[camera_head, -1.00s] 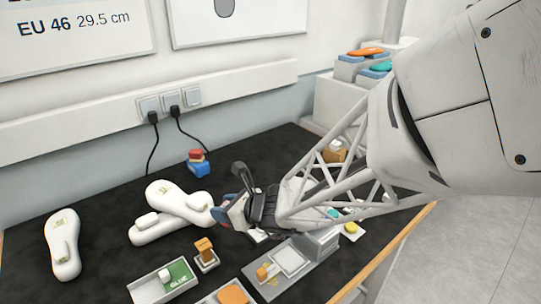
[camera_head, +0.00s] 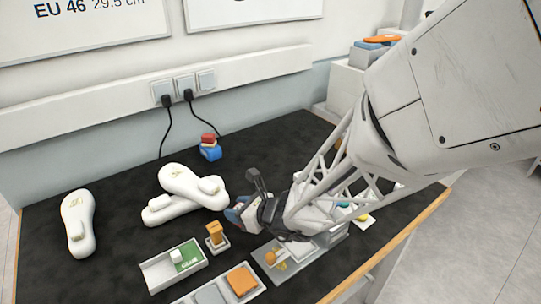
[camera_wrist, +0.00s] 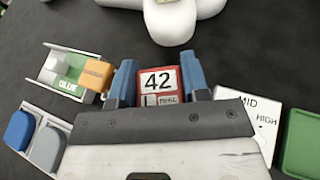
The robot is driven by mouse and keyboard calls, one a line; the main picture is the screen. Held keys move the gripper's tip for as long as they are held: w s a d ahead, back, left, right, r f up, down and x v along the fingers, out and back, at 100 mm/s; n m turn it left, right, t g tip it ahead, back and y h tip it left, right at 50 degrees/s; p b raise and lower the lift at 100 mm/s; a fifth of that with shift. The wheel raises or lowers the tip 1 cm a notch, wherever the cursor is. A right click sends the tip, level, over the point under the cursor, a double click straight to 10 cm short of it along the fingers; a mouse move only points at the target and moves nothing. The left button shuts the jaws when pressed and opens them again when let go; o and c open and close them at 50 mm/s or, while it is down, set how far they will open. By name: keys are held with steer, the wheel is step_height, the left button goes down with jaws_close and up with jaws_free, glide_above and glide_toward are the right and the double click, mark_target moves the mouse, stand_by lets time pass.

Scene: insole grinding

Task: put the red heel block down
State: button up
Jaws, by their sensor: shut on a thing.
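The red heel block (camera_wrist: 158,84) has a white label reading 42, L and HEEL. It sits between the two blue fingertips of my gripper (camera_wrist: 158,88), which is shut on it. In the head view my gripper (camera_head: 240,214) is low over the dark table, just right of the crossed white insoles (camera_head: 190,186). The block is mostly hidden by the fingers there. I cannot tell whether it touches the table. A white card (camera_wrist: 258,112) marked MID and HIGH lies right of the block in the wrist view.
A tray with a green GLUE pad (camera_head: 187,256) and an orange stamp-like block (camera_head: 215,236) stand in front. A tray with grey and orange pads (camera_head: 241,281) is nearer. A red and blue stack (camera_head: 209,147) stands behind. Another insole (camera_head: 78,223) lies left. Dark table (camera_head: 120,190) is bare between.

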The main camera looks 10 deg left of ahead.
steer(key=shift+f, duration=1.9)
steer(key=o, duration=1)
steer(key=shift+f, duration=0.1)
steer(key=shift+c, duration=0.2)
steer(key=shift+v, duration=6.05)
steer(key=shift+s+r, duration=0.1)
steer(key=shift+r, duration=0.1)
